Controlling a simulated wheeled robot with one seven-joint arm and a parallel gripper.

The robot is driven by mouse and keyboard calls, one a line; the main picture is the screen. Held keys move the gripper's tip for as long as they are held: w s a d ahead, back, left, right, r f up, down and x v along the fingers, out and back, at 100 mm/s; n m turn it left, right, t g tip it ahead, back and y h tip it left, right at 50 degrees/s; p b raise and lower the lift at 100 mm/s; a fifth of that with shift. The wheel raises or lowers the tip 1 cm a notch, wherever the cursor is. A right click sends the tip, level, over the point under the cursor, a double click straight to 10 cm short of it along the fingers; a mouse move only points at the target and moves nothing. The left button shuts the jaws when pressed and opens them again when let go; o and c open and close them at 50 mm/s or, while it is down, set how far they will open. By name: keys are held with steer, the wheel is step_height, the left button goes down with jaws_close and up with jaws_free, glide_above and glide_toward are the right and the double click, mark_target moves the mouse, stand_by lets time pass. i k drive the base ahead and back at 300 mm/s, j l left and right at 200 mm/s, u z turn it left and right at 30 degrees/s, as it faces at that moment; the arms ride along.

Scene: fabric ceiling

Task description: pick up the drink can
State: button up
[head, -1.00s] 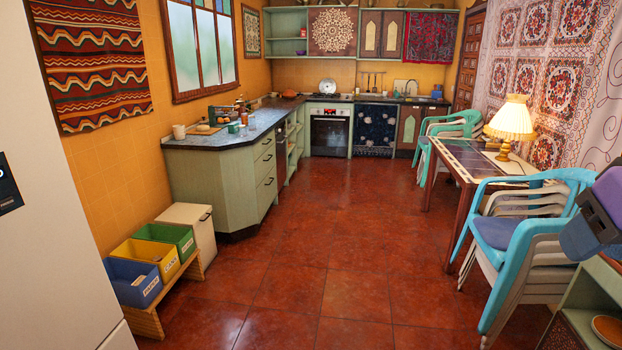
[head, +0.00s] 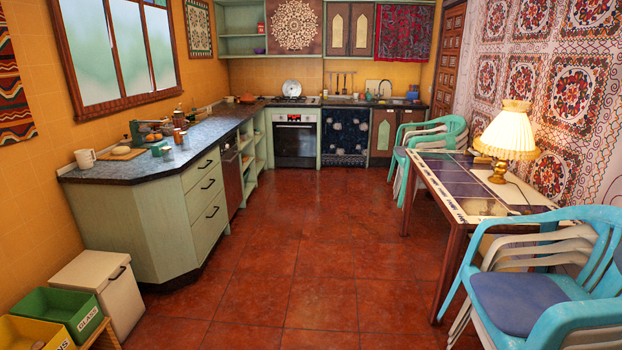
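I cannot make out a drink can for certain. Several small items stand on the near end of the left counter (head: 100,174). Among them are brown upright cylinders (head: 178,136), too small to identify, and a small green item (head: 156,149). A white mug (head: 85,158) stands at the left end, beside a board with bread (head: 124,153). My gripper is not in view.
Open red tiled floor (head: 312,250) runs to the oven (head: 295,138). A white bin (head: 103,290) and green and yellow boxes (head: 62,308) stand at lower left. A table with a lamp (head: 505,140) and stacked blue chairs (head: 525,290) line the right.

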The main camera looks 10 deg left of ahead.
mark_target(176, 131)
steer(key=i+j+u, duration=0.1)
steer(key=i+u, duration=0.15)
steer(key=i, duration=0.35)
steer(key=i+u, duration=0.3)
steer(key=i, duration=0.3)
steer(key=i+l+u, duration=0.25)
steer(key=i, duration=0.35)
steer(key=i+j, duration=0.1)
steer(key=i, duration=0.85)
steer(key=i+j, duration=0.1)
steer(key=i, duration=0.85)
steer(key=i+l, duration=0.1)
steer(key=i, duration=0.7)
steer(key=i+l, duration=0.1)
steer(key=i, duration=0.65)
steer(key=i+j+u, duration=0.1)
steer(key=i+u, duration=0.6)
steer(key=u, duration=0.15)
steer(key=i+l+u, duration=0.2)
steer(key=i+u, duration=0.25)
steer(key=i+l+u, duration=0.2)
steer(key=u, duration=0.25)
